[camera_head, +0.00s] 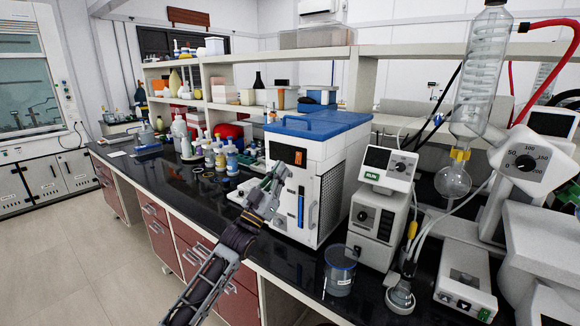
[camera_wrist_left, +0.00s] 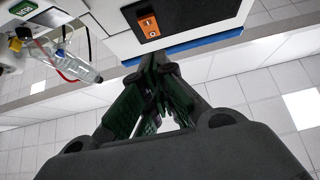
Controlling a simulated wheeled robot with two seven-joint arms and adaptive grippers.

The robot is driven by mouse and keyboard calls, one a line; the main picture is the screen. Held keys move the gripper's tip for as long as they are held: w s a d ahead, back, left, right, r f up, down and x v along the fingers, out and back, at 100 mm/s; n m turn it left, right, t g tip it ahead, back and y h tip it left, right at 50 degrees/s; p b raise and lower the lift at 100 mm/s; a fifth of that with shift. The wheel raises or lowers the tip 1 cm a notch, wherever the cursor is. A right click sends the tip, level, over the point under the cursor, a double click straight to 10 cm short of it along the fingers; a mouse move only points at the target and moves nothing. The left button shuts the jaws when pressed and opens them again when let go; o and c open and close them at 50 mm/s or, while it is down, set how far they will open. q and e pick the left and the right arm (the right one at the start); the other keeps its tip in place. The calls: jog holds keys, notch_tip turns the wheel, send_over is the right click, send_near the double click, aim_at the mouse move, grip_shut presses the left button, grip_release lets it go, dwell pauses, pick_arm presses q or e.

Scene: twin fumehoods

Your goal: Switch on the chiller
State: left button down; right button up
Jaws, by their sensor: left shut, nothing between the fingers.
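The chiller (camera_head: 325,163) is a white box with a blue lid, standing on the black bench. Its front has a dark panel with an orange switch (camera_head: 298,157) near the top. My left gripper (camera_head: 281,172) is in front of the chiller, a little below and left of the switch; the fingers look shut and empty. In the left wrist view the switch (camera_wrist_left: 148,24) is beyond the shut fingertips (camera_wrist_left: 157,58), with the chiller front (camera_wrist_left: 118,44) around it. I cannot tell if the fingertips touch the front. My right gripper is not in view.
Several small bottles (camera_head: 221,155) stand on the bench left of the chiller. A rotary evaporator (camera_head: 378,215) with glassware and a blue-rimmed beaker (camera_head: 340,270) stand to the right. The bench's front edge runs under my left arm. The floor (camera_head: 90,270) at left is clear.

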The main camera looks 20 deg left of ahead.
aim_at(298, 155)
pick_arm(q)
jog(key=shift+w+d+r+p, duration=0.15)
jog(key=shift+w+d, duration=0.3)
jog(key=shift+w, duration=0.7)
jog(key=shift+w+d+f+p, duration=0.1)
jog(key=shift+w+d+p, duration=0.25)
jog(key=shift+w, duration=0.8)
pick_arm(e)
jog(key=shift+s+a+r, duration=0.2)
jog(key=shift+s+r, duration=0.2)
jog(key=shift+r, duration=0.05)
pick_arm(q)
jog(key=shift+d, duration=0.1)
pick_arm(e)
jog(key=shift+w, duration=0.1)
pick_arm(q)
jog(key=shift+w+b, duration=0.3)
jog(key=shift+b, duration=0.1)
jog(key=shift+d, duration=0.1)
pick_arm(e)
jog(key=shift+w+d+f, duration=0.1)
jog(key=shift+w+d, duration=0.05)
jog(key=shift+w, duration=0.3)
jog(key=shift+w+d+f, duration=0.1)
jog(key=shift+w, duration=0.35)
pick_arm(q)
jog(key=shift+s+f, duration=0.1)
jog(key=shift+f, duration=0.1)
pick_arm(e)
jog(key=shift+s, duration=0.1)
